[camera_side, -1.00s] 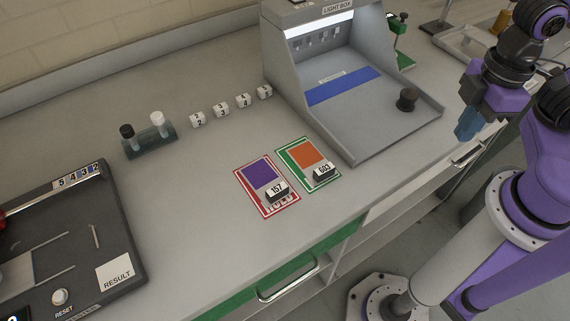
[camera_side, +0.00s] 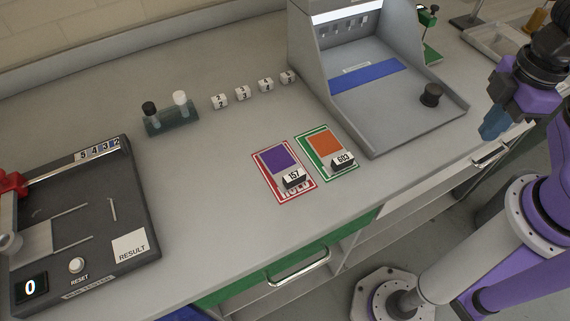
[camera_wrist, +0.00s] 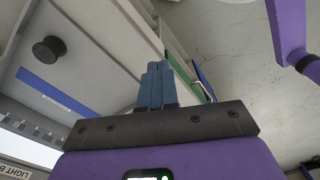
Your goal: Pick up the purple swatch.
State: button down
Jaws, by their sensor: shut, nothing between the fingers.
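The purple swatch (camera_side: 279,158) lies flat on a red-bordered white card (camera_side: 257,166) on the bench. A small block marked 157 (camera_side: 294,178) stands on the lower part of that card. My gripper (camera_side: 487,133) is up at the right in the side view, beyond the light box's right edge and well apart from the swatch. Its blue fingers are together and empty in the wrist view (camera_wrist: 158,66). The swatch is not in the wrist view.
A green-bordered card with an orange swatch (camera_side: 324,144) and block 603 (camera_side: 343,161) lies beside it. The light box (camera_side: 384,120) with a black knob (camera_side: 430,95) stands behind right. Number cubes (camera_side: 243,93), a bottle rack (camera_side: 172,121) and a tester (camera_side: 110,230) stand left.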

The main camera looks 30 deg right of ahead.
jog(key=c, duration=0.9)
grip_release()
notch_tip(320, 180, up, 4)
jog(key=n, duration=0.6)
send_over(294, 175)
jog(key=f, duration=1.2)
jog(key=shift+s+a+f, duration=0.1)
jog(key=shift+s+a, duration=0.05)
jog(key=shift+a, duration=0.2)
jog(key=shift+d+f, duration=0.2)
jog(key=shift+f, duration=1.15)
jog(key=shift+d+f, duration=0.2)
jog(key=shift+f, duration=1.1)
